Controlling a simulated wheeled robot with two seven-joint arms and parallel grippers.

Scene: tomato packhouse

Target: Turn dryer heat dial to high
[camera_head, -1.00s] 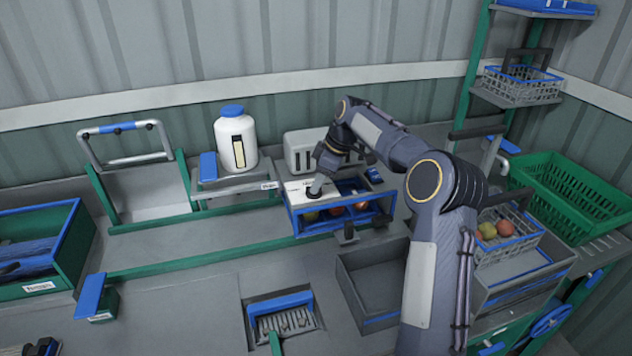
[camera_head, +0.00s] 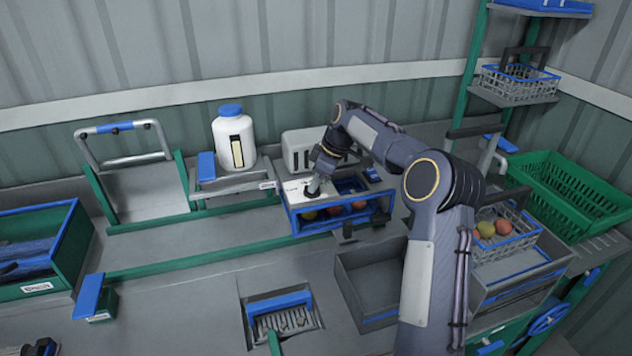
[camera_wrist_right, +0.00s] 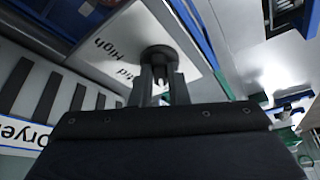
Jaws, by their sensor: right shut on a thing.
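The dryer heat dial (camera_wrist_right: 158,58) is a dark round knob on a white panel (camera_wrist_right: 120,45) with "High" and another, partly hidden word printed on it. My right gripper (camera_wrist_right: 160,88) is shut on the dial in the right wrist view. In the head view the right gripper (camera_head: 316,186) reaches down to the white panel (camera_head: 292,190) on the blue-framed dryer (camera_head: 290,222), and the dial is mostly hidden there. Tomatoes show inside the dryer below the panel. The dial's exact setting cannot be read.
A white jar with a blue lid (camera_head: 232,138) stands behind the dryer to the left. A grey vented box (camera_head: 300,150) is behind it. An empty grey bin (camera_head: 372,285) is in front right, with a wire basket of tomatoes (camera_head: 508,250) beyond.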

